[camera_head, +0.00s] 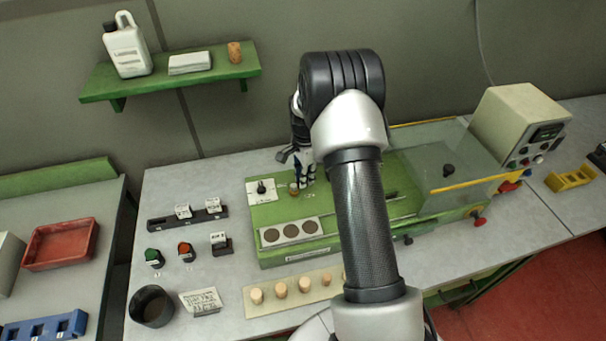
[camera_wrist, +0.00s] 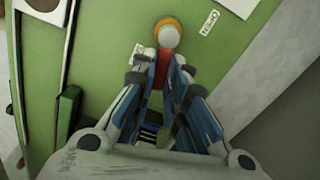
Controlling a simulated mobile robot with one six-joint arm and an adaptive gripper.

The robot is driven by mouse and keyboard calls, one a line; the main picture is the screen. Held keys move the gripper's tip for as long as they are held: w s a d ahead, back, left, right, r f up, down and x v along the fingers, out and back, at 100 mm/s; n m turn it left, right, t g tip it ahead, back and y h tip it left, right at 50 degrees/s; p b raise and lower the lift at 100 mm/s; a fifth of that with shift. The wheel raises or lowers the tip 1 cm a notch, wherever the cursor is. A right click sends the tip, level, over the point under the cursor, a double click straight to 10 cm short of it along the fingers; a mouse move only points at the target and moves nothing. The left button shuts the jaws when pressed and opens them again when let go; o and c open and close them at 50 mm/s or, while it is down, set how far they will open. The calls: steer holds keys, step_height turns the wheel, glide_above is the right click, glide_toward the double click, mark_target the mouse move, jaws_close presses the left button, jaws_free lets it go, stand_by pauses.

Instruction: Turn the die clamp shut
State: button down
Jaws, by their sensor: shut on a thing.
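The die clamp (camera_wrist: 168,36) shows in the wrist view as a round pale cap over an orange-brown base, with a red lever (camera_wrist: 161,72) pointing down the picture. My gripper (camera_wrist: 163,80) is shut on this red lever, one blue-grey finger on each side. A label reading OPEN (camera_wrist: 209,22) lies right of the cap. Another label (camera_wrist: 137,57) lies left of the lever, partly hidden by a finger and unreadable. In the head view my gripper (camera_head: 304,172) reaches down at the back of the green machine, by the small brownish clamp base (camera_head: 293,189).
The green machine (camera_head: 290,255) carries a black knob on a white plate (camera_head: 262,189), a plate with three dark discs (camera_head: 291,233) and a clear cover (camera_head: 445,165) at right. Several corks stand in a pale strip (camera_head: 268,302) in front. Buttons and a dark cup (camera_head: 152,305) are left.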

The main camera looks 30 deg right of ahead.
steer(key=shift+s+a+m, duration=0.1)
steer(key=shift+s+m, duration=0.3)
steer(key=shift+m, duration=0.8)
steer(key=c, duration=1.6)
jaws_free()
step_height(320, 180, up, 12)
